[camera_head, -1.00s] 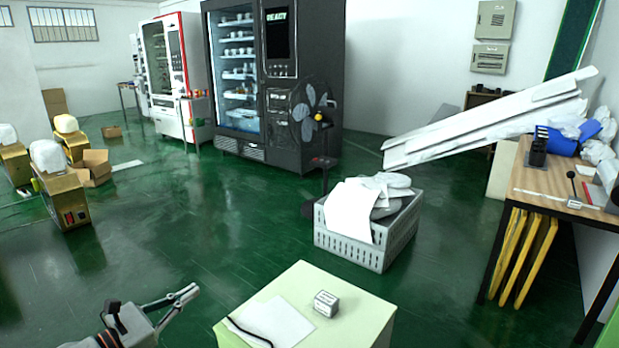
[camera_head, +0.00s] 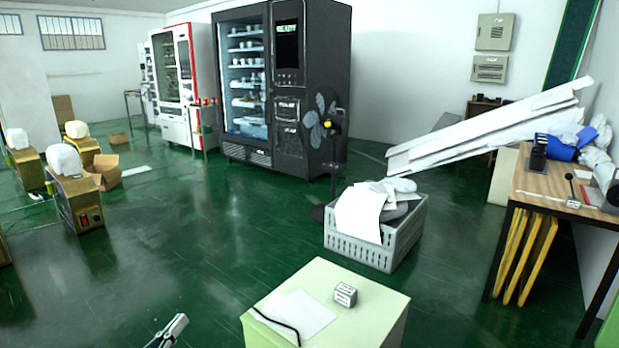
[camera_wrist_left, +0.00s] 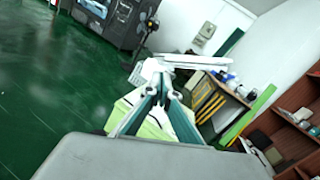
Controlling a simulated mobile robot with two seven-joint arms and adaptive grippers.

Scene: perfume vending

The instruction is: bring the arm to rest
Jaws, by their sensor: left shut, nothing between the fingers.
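My left gripper (camera_head: 174,328) shows only by its fingertips at the bottom edge of the head view, left of the pale green stand (camera_head: 377,322) and apart from it. It is shut and empty. In the left wrist view its fingers (camera_wrist_left: 163,84) come together in front of the stand, hiding part of it. The rest of the left arm is out of the head view. My right gripper is in neither view.
A small box (camera_head: 345,294) and a white paper (camera_head: 298,314) with a dark cord lie on the stand. Behind it stands a grey crate (camera_head: 372,251). A wooden table (camera_head: 548,182) is at the right. Green floor (camera_head: 190,255) is open at the left.

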